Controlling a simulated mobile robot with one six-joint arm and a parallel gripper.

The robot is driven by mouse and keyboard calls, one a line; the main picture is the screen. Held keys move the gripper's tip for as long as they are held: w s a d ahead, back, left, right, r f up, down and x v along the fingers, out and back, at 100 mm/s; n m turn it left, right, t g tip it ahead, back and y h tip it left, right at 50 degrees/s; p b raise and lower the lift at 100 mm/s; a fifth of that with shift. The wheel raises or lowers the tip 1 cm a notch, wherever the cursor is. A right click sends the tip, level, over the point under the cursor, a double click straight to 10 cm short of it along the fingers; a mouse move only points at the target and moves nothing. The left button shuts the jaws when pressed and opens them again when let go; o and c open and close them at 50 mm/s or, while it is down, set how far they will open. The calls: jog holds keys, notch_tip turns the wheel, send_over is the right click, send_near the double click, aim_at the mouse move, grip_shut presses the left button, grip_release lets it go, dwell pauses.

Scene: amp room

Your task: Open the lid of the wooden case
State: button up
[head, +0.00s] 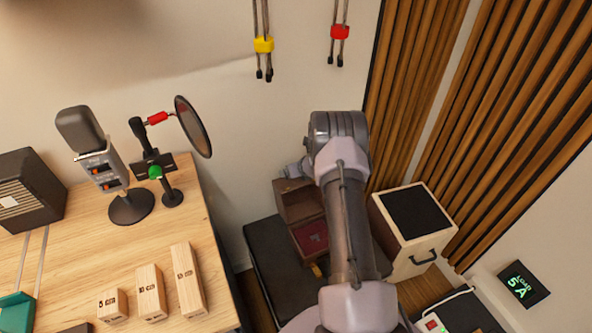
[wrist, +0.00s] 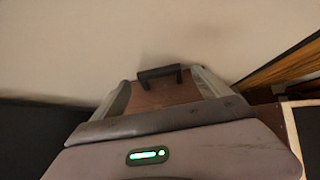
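The wooden case (head: 311,238) sits on a black surface in the head view, partly hidden by my arm. Its brown lid (head: 298,203) stands raised at the back, and a dark red inside shows in front of it. My gripper (head: 294,170) is by the lid's upper edge, mostly hidden behind my arm. In the wrist view, the two grey fingers of my gripper (wrist: 161,84) are spread apart. The brown lid (wrist: 165,94) shows between them, with a black handle (wrist: 160,74) at its far edge. Contact between fingers and lid cannot be made out.
The black bench top (head: 268,262) is bare left of the case. A light wooden box with a black top (head: 413,213) stands close on the right. A desk (head: 70,262) with a microphone (head: 103,165) and wooden blocks is at left. Wooden slats (head: 415,90) line the wall.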

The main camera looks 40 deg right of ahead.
jog(key=p+v, duration=0.4)
jog(key=v, duration=1.3)
jog(key=shift+s, duration=0.2)
jog(key=shift+r, duration=0.1)
